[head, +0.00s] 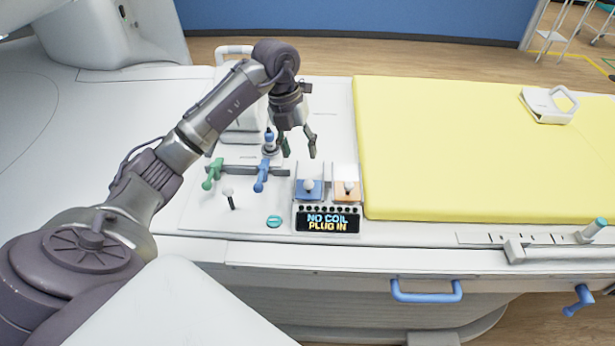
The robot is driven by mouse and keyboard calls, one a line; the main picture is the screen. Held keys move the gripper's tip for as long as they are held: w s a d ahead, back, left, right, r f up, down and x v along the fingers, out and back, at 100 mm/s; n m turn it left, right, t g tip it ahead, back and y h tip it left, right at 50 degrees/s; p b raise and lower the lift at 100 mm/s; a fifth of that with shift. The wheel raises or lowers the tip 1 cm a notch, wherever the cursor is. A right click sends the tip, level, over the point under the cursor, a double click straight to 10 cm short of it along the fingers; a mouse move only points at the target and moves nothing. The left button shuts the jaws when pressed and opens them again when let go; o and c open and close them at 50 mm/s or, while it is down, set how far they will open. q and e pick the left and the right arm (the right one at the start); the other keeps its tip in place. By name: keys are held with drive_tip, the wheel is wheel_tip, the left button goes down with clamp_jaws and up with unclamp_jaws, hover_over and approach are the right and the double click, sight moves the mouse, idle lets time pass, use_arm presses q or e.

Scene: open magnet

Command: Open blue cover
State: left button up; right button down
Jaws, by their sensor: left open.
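The blue cover (316,193) is a small blue panel with a pale round knob (308,185), set in a white unit above a lit display. Whether it is closed or raised is hard to tell at this size. My left gripper (299,153) points down with its fingers apart, just behind and slightly left of the blue cover. It looks empty and apart from the cover. My right gripper is not in view.
An orange cover (353,194) with a similar knob sits just right of the blue one. The display (328,222) reads "NO COIL PLUG IN". A yellow pad (480,150) lies right.

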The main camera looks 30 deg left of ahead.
sight(308, 180)
use_arm(q)
drive_tip(key=f, duration=0.3)
drive_tip(key=d+f+p, duration=0.1)
drive_tip(key=f, duration=0.2)
drive_tip(key=d+f+p, duration=0.1)
drive_tip(key=f, duration=0.3)
drive_tip(key=shift+w, duration=0.35)
clamp_jaws()
